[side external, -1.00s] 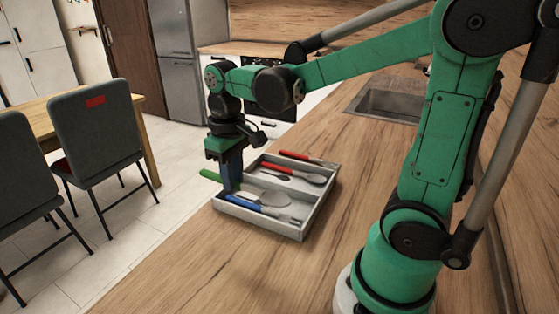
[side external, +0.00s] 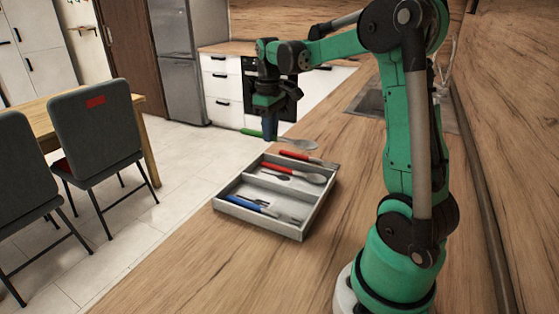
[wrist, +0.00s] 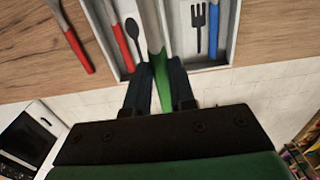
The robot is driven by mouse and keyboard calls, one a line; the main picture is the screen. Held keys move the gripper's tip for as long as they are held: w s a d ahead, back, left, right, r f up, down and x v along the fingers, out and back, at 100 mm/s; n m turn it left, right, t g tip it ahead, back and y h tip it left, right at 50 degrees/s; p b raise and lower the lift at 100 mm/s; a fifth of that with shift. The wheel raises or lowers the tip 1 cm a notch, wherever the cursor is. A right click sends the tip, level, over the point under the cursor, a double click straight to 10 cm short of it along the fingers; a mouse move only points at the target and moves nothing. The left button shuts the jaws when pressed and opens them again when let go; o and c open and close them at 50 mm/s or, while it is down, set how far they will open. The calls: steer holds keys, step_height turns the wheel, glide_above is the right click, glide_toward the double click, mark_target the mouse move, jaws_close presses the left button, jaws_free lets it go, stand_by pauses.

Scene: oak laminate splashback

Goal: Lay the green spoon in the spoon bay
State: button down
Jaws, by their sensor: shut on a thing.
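My gripper (side external: 270,136) is shut on the green spoon (side external: 298,143) by its green handle. It holds the spoon raised, beyond the tray's far side in the side view. In the wrist view the spoon (wrist: 158,75) stretches from between my fingers (wrist: 160,82), its metal part overlapping the divider; its bowl is out of frame. The grey tray (side external: 303,233) has two bays. The spoon bay (wrist: 142,55), marked with a black spoon picture, holds a red-handled spoon (side external: 312,178). The other bay, marked with a fork, holds a blue-handled fork (side external: 246,205).
Another red-handled utensil (side external: 296,155) lies on the wooden counter (side external: 245,270) just outside the tray, beside the spoon bay. A sink (side external: 366,102) is farther back. The counter in front of the tray is clear.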

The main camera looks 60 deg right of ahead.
steer(key=shift+s+d+f, duration=0.1)
steer(key=shift+d+f, duration=0.3)
steer(key=shift+f, duration=1.6)
steer(key=shift+s+d+f, duration=0.15)
steer(key=shift+d+f, duration=0.25)
steer(key=shift+f, duration=1.6)
steer(key=shift+s+d+f, duration=0.1)
steer(key=shift+d+f, duration=0.3)
steer(key=shift+f, duration=1.6)
steer(key=shift+f, duration=0.55)
steer(key=c, duration=0.7)
jaws_free()
steer(key=shift+o, duration=0.2)
steer(key=shift+r, duration=0.1)
steer(key=shift+r, duration=2.7)
